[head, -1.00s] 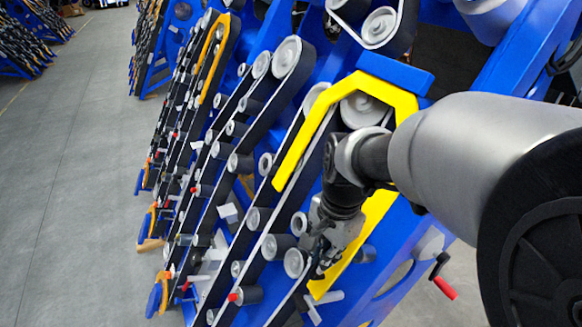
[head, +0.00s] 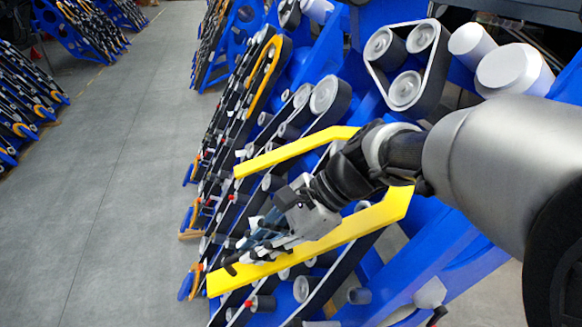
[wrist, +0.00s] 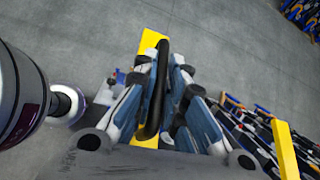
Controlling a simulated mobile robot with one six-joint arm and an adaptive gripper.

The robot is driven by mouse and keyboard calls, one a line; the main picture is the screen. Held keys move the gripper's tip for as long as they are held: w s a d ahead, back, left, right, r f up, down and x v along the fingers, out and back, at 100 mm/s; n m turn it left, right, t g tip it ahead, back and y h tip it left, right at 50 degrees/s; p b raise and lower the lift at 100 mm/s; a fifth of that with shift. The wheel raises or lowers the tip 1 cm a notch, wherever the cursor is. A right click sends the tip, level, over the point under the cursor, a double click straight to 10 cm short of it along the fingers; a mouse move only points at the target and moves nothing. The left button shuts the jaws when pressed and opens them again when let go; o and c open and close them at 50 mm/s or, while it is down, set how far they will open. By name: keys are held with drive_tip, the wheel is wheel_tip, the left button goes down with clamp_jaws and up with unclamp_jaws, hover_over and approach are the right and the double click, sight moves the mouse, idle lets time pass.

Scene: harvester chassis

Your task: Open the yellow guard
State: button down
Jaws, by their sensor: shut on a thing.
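The yellow guard (head: 350,230) is a U-shaped frame that stands out from the belt machine over the aisle in the head view. Its long near bar also shows in the wrist view (wrist: 150,39), and its other bar (wrist: 285,150) is at the right there. A black handle (wrist: 155,95) is fixed along the near bar. My gripper (head: 240,258) is at the free end of that bar. In the wrist view my gripper (wrist: 160,80) has its fingers on both sides of the handle and is shut on it. The fingers hide part of the bar.
Blue frames with black belts and grey rollers (head: 330,95) stand behind the guard. A second yellow-orange guard (head: 263,75) is on the machine farther back. The grey floor aisle (head: 110,170) at the left is clear.

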drive_tip(key=shift+y, duration=0.7)
drive_tip(key=shift+a+r+p, duration=0.2)
drive_tip(key=shift+r+p, duration=0.55)
drive_tip(key=shift+r, duration=1.55)
drive_tip(key=c, duration=1.6)
unclamp_jaws()
drive_tip(key=shift+f, duration=0.1)
drive_tip(key=shift+c, duration=0.2)
drive_tip(key=v, duration=1.2)
